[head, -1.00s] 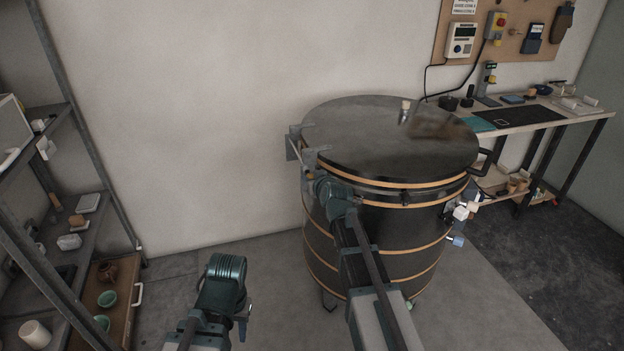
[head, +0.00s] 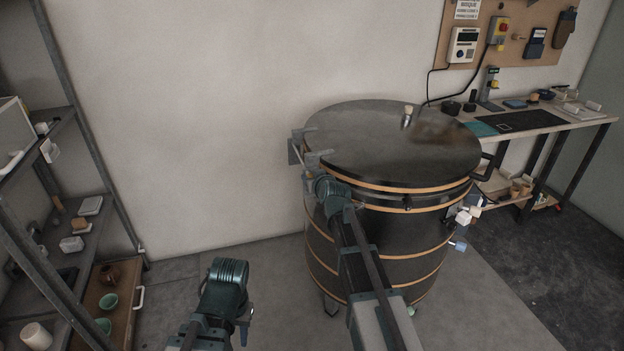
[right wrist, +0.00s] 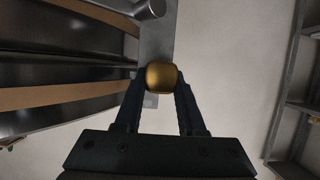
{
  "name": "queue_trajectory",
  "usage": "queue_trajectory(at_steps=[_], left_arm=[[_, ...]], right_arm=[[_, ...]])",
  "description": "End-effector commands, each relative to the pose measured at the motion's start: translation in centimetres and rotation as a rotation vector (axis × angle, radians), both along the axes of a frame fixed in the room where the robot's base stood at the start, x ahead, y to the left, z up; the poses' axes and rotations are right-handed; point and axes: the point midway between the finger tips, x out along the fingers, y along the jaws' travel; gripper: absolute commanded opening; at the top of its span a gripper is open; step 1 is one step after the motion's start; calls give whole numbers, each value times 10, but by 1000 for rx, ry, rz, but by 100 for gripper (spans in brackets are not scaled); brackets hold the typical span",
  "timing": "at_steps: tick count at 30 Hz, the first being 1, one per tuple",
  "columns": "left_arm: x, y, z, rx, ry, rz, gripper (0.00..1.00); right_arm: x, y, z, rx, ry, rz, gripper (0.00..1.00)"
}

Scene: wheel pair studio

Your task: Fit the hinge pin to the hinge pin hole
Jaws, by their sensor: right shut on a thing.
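The hinge pin (right wrist: 161,77) shows in the right wrist view as a rounded brass-coloured end between the fingertips of my right gripper (right wrist: 161,88), which is shut on it. A grey metal hinge plate (right wrist: 156,40) lies right behind the pin. In the head view the grey hinge (head: 298,150) sits at the left side of the black round kiln's lid, and my right arm reaches up to it. The hinge pin hole is hidden, and I cannot tell how far the pin is in it. My left gripper (head: 241,318) is low at the left, away from the kiln, its jaws unclear.
The black kiln (head: 380,240) with tan bands stands close to the wall, its lid (head: 385,130) shut. A metal shelf (head: 85,160) with pots stands at the left. A workbench (head: 540,122) stands at the right. Floor between shelf and kiln is clear.

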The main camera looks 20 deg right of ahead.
Motion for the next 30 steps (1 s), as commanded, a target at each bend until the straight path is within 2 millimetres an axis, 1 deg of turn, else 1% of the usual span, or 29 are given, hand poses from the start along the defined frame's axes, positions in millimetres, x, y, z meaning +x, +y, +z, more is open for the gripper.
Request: queue_trajectory(at_steps=[12, 13, 18, 26, 30], left_arm=[[0, 0, 0, 0, 0, 0, 36], [0, 0, 0, 0, 0, 0, 36], [0, 0, 0, 0, 0, 0, 36], [0, 0, 0, 0, 0, 0, 36], [0, 0, 2, 0, 0, 0, 36]], right_arm=[[0, 0, 0, 0, 0, 0, 0], [0, 0, 0, 0, 0, 0, 44], [0, 0, 0, 0, 0, 0, 74], [0, 0, 0, 0, 0, 0, 74], [-4, 0, 2, 0, 0, 0, 74]])
